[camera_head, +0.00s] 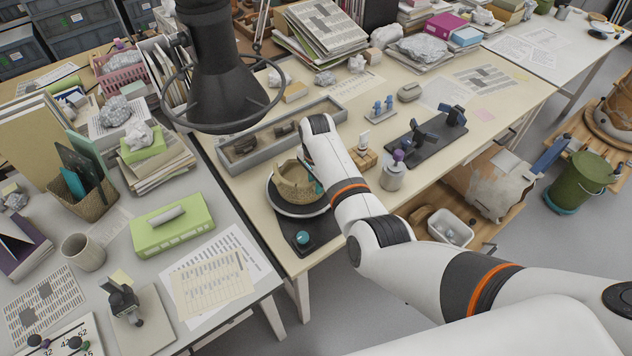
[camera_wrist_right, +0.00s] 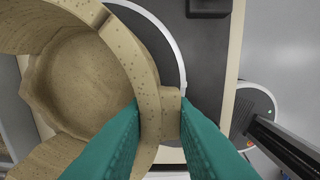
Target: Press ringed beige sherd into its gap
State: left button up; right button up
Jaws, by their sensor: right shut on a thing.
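The beige bowl (camera_head: 292,188) with an open, uneven rim sits on a dark turntable with a pale edge (camera_head: 283,207). In the right wrist view the speckled bowl (camera_wrist_right: 85,80) fills the left side, with a narrow dark slot in its upper rim. My right gripper (camera_head: 318,187) is at the bowl's right side. Its teal fingers (camera_wrist_right: 160,122) are shut on a small beige sherd (camera_wrist_right: 171,112), upright against the bowl's outer wall. I cannot tell whether it is seated in a gap, and no rings show on it. My left gripper is not in view.
A black lamp (camera_head: 222,80) hangs at the upper left of the bowl. A long grey tray (camera_head: 325,106) lies behind it. A white-grey jar (camera_head: 392,178) and a wooden block (camera_head: 364,160) stand to the right. A teal knob (camera_head: 303,238) is in front.

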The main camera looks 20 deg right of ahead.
jog(key=shift+f, duration=0.1)
dwell(0.3)
jog(key=o, duration=0.9)
notch_tip(320, 180, up, 12)
jog(key=shift+s, duration=0.1)
